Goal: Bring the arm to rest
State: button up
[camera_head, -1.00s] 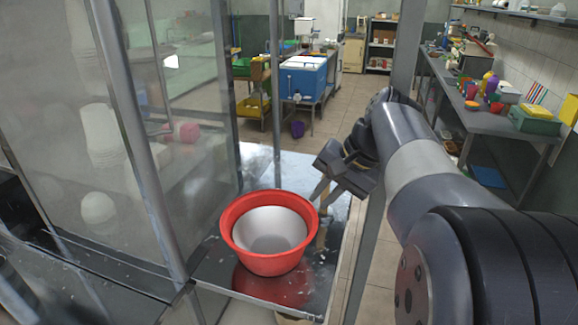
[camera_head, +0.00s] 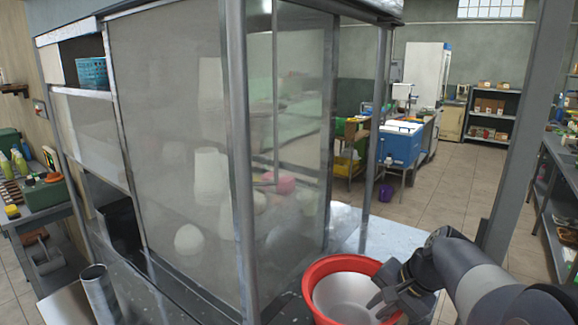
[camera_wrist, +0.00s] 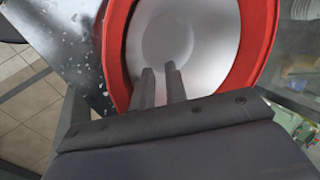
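My gripper (camera_head: 377,304) is at the right side of a red basin (camera_head: 318,272) with a pale bowl (camera_head: 342,297) inside it. In the wrist view, my two fingers (camera_wrist: 160,68) stand a narrow gap apart with nothing between them. They show in front of the pale bowl (camera_wrist: 192,40) and the basin's red rim (camera_wrist: 117,55). I cannot tell whether they touch either one. My arm reaches in from the lower right of the head view.
A glass-walled cabinet (camera_head: 170,130) with metal posts stands left of the basin. A metal counter (camera_head: 400,232) lies under and behind the basin. A grey post (camera_head: 525,130) rises at the right.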

jog(key=shift+r+p, duration=0.4)
jog(key=shift+r, duration=0.05)
